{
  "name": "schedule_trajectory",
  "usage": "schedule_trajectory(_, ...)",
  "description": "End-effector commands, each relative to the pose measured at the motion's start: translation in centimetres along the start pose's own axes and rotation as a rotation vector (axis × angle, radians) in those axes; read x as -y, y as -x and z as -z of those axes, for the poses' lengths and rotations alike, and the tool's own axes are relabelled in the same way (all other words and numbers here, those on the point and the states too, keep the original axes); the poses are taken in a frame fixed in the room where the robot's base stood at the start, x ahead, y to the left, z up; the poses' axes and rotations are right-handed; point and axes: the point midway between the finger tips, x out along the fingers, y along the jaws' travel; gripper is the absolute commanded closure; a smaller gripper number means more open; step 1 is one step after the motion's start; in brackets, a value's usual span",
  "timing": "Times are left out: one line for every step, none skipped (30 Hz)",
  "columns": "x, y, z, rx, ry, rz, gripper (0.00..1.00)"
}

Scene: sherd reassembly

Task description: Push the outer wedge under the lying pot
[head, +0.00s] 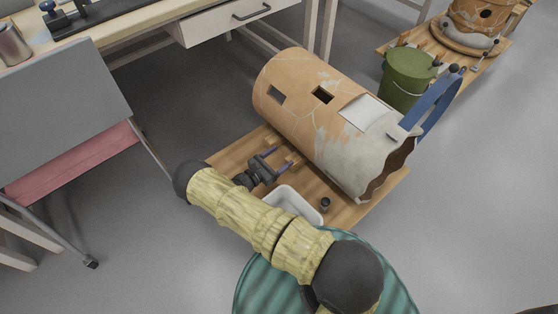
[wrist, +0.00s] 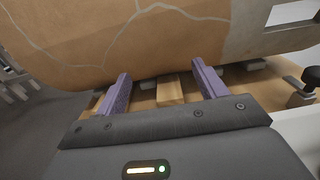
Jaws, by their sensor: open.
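The large lying pot (head: 302,100), tan with pale crack lines and a grey-white part, rests on its side on a wooden board (head: 228,158). In the wrist view the pot's curved side (wrist: 150,45) fills the top. A small light wooden wedge (wrist: 169,92) sits low at the pot's underside, between my fingers as seen there. I cannot tell whether it touches the pot. My gripper (head: 281,158) is open beside the pot, its purple fingers pointing at it. The fingers (wrist: 161,72) also show in the wrist view, apart from the wedge on both sides.
A green bucket (head: 406,78) and a blue strap (head: 434,105) are beyond the pot. A grey chair (head: 65,105) stands left. Floor is clear at right.

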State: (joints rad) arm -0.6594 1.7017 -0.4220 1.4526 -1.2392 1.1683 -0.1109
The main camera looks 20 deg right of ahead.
Motion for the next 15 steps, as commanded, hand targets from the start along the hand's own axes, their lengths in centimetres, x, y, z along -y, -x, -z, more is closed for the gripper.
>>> schedule_trajectory(0.0,0.0,0.0,-0.001,0.0,0.001,0.29)
schedule_trajectory(0.0,0.0,0.0,-0.001,0.0,0.001,0.29)
schedule_trajectory(0.1,0.0,0.1,-0.001,0.0,0.001,0.29)
schedule_trajectory(0.1,0.0,0.2,-0.002,0.0,0.002,0.29)
schedule_trajectory(0.1,0.0,0.4,-0.002,0.0,0.002,0.29)
schedule_trajectory(0.1,0.0,0.6,-0.002,0.0,0.002,0.29)
schedule_trajectory(0.1,0.0,0.9,-0.002,0.0,0.002,0.29)
schedule_trajectory(0.1,0.0,1.2,-0.002,0.0,0.002,0.29)
schedule_trajectory(0.1,0.0,1.6,-0.002,0.0,0.003,0.29)
schedule_trajectory(0.1,0.0,2.0,-0.003,0.0,0.003,0.29)
schedule_trajectory(0.1,0.0,2.5,-0.003,0.0,0.002,0.29)
schedule_trajectory(0.1,0.0,3.1,-0.003,0.0,0.002,0.29)
schedule_trajectory(0.1,0.0,3.6,-0.003,0.0,0.002,0.29)
schedule_trajectory(0.1,0.0,4.1,-0.003,0.001,0.002,0.29)
schedule_trajectory(0.1,0.0,4.8,-0.002,0.0,0.002,0.29)
